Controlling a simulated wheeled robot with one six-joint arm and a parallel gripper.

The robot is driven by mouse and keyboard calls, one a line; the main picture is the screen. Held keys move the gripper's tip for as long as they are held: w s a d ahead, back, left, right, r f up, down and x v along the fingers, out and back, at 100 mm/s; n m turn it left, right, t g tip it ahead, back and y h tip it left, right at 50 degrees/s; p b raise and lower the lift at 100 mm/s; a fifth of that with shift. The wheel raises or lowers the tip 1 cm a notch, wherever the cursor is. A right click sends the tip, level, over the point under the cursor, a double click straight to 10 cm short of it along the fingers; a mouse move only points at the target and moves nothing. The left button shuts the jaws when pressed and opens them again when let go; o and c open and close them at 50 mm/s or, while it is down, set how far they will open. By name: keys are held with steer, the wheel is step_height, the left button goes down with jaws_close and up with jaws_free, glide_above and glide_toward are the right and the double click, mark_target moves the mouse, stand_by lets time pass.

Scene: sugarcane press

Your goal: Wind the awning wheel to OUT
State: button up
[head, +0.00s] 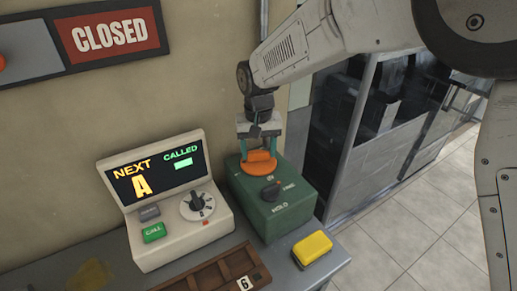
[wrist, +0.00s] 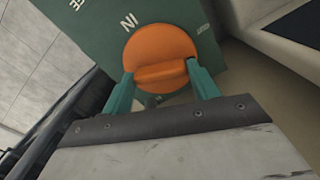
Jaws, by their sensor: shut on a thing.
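The awning wheel is an orange round knob (head: 260,163) with a raised bar, on top of the green box (head: 258,222). It also shows in the wrist view (wrist: 160,45), with the letters IN printed beside its upper left rim. My gripper (head: 259,152) comes down from above, its two teal fingers shut on the wheel's bar, one at each end. The fingers also show in the wrist view (wrist: 160,74). A small mark lies past the wheel's right side in the wrist view, too small to read. I cannot read an OUT label.
Left stands a cream console (head: 180,245) with a dial and buttons. A yellow block (head: 312,248) and a brown tray (head: 205,284) lie in front. A CLOSED sign (head: 108,35) hangs on the wall.

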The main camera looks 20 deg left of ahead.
mark_target(259, 153)
steer(key=n, duration=0.4)
steer(key=shift+n, duration=0.4)
steer(key=o, duration=1)
steer(key=shift+r, duration=0.1)
step_height(259, 153, up, 8)
steer(key=shift+f, duration=0.15)
steer(key=shift+f, duration=0.1)
